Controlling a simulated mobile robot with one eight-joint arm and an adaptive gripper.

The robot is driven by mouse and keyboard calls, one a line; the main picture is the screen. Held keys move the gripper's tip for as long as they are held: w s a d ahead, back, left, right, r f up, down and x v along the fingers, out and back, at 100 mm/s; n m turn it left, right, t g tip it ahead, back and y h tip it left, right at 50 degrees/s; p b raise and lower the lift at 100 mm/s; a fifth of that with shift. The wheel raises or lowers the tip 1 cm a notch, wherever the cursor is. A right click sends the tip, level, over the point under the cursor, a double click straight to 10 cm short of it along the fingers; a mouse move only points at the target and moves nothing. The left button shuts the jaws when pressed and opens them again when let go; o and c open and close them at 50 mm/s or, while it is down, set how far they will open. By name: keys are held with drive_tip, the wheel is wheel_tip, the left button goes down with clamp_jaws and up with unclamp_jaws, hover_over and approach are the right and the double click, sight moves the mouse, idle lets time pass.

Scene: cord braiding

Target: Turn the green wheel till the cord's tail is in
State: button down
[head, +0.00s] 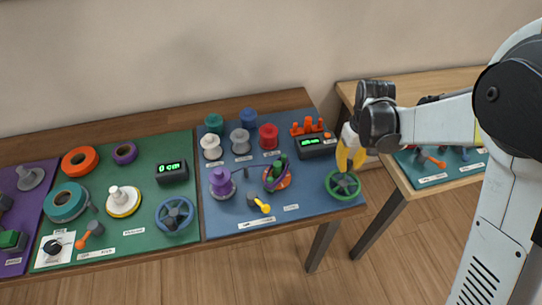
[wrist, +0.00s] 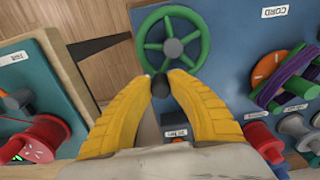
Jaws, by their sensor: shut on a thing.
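The green wheel (head: 343,196) lies at the right front corner of the blue mat on the table. In the wrist view the wheel (wrist: 203,40) has several spokes, a grey hub and a dark knob (wrist: 160,87) at its rim. My gripper (head: 349,164) comes down over the wheel from the right. Its yellow fingers are shut on the knob. A purple cord (wrist: 288,78) is wound by an orange disc left of the wheel in the head view. The cord's tail cannot be made out.
A dark box with a green display (head: 313,142) and orange pegs stand behind the wheel. Left of it are a purple spool (head: 221,182), a yellow-tipped lever (head: 262,206) and other spools. A gap separates this table from the right-hand table (head: 400,90).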

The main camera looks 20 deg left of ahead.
sight(359, 181)
drive_tip(key=d, duration=0.1)
drive_tip(key=s+d, duration=0.1)
drive_tip(key=d, duration=0.1)
drive_tip(key=shift+s+d, duration=0.15)
drive_tip(key=shift+d, duration=0.15)
drive_tip(key=shift+s+d, duration=0.4)
drive_tip(key=shift+s, duration=0.15)
drive_tip(key=c, duration=1.3)
unclamp_jaws()
drive_tip(key=shift+o, duration=0.2)
drive_tip(key=shift+r, duration=0.1)
